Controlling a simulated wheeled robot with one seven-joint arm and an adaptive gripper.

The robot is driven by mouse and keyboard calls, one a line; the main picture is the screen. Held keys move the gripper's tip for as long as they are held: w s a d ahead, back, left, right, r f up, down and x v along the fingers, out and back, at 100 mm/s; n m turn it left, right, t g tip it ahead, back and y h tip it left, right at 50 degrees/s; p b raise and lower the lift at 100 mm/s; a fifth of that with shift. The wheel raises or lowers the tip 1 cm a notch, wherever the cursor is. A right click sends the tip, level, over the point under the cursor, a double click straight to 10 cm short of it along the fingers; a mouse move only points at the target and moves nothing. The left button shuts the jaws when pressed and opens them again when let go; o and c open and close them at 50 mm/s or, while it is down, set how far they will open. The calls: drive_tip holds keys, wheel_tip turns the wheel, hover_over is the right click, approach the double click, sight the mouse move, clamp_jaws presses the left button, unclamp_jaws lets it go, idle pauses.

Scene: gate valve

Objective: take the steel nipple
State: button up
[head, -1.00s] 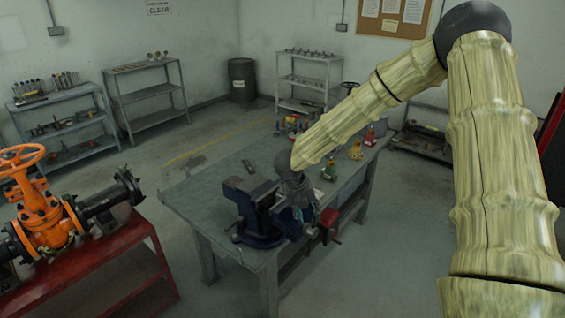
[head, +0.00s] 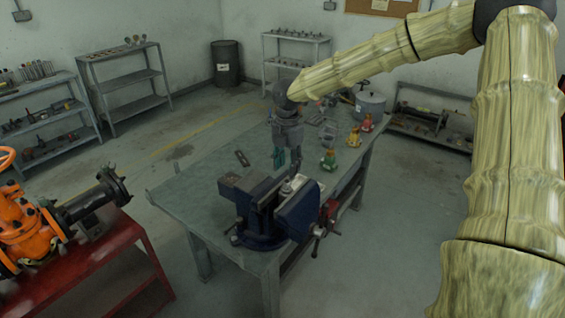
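My gripper (head: 288,164) hangs pointing down over the workbench (head: 190,206), just behind and above the blue vise (head: 262,210). Its fingers are small and dark here, and I cannot tell whether they are open or shut. A small pale metal piece (head: 291,185) shows at the vise jaws, just below the fingertips. It may be the steel nipple, but it is too small to be sure. I see no clear gap or contact between it and the fingers.
Several small red, yellow and green valves (head: 329,160) stand on the bench to the right, near a grey pot (head: 370,104). A flat dark part (head: 242,158) lies left of the gripper. An orange gate valve (head: 22,222) sits on a red stand at left. The bench's left part is clear.

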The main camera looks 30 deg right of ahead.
sight(287, 181)
drive_tip(key=shift+s+d+f, duration=0.15)
drive_tip(key=shift+s+f, duration=0.1)
drive_tip(key=shift+f, duration=0.15)
drive_tip(key=w+f+b, duration=0.1)
drive_tip(key=f+b, duration=0.1)
drive_tip(key=f, duration=0.1)
drive_tip(key=shift+w, duration=0.35)
drive_tip(key=shift+s+f+b, duration=0.35)
drive_tip(key=shift+s+f, duration=0.1)
drive_tip(key=shift+s, duration=0.1)
drive_tip(key=shift+w+f, duration=0.15)
drive_tip(key=shift+f, duration=0.4)
drive_tip(key=shift+w+f, duration=0.15)
drive_tip(key=shift+f, duration=0.4)
drive_tip(key=shift+s, duration=0.1)
clamp_jaws()
